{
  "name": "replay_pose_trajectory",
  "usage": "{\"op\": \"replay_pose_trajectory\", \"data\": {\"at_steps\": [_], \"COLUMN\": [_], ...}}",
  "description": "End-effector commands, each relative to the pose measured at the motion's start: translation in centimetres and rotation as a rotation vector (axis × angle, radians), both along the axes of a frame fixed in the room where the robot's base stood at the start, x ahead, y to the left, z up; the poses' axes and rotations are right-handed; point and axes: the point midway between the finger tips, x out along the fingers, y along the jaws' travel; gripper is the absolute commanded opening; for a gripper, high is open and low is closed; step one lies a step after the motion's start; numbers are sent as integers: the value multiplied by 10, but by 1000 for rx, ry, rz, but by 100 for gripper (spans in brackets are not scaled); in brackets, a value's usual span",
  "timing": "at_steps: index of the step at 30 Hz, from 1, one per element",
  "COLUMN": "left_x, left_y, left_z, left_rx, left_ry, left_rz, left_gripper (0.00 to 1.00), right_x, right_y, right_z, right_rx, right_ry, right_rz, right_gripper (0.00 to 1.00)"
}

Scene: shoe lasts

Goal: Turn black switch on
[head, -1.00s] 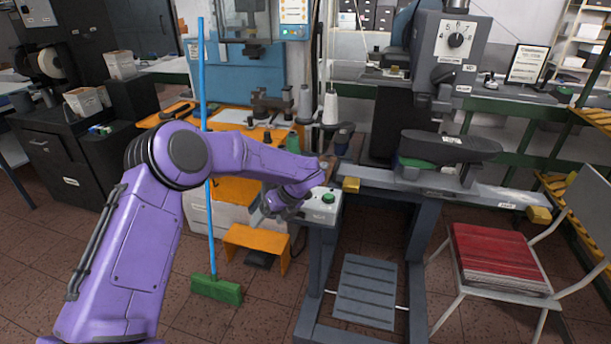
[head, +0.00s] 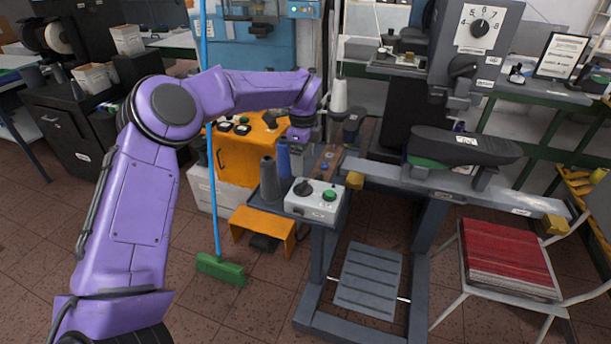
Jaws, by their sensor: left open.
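A white control box (head: 314,202) stands on the front left corner of the grey machine. It carries a black rotary switch (head: 304,188) on its left and a green button (head: 330,195) on its right. The black switch is in plain view, but I cannot tell its setting. My left gripper (head: 299,139) is above and behind the box, apart from it, at the end of my purple arm. It is open and seems empty, though its fingertips are small and hard to make out. My right gripper is out of view.
A dark cone (head: 268,180) and a blue cone (head: 284,158) stand just left of the box. A black shoe last (head: 462,146) sits on the machine to the right. A black dial knob (head: 480,27) is on the upper machine. A blue broom pole (head: 214,195) stands left.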

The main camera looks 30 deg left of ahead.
Motion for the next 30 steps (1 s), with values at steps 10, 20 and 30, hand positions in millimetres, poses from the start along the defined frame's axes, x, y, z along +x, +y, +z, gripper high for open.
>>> {"op": "replay_pose_trajectory", "data": {"at_steps": [10,20,30], "left_x": [0,0,0], "left_y": [0,0,0], "left_z": [-68,-79,-79], "left_rx": [2,2,2], "left_ry": [4,1,0], "left_rz": [-2,-2,-4], "left_gripper": [81,81,25], "right_x": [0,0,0], "right_y": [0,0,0], "right_z": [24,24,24], "right_rx": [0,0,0], "right_ry": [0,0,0], "right_rz": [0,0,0], "right_gripper": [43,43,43]}}
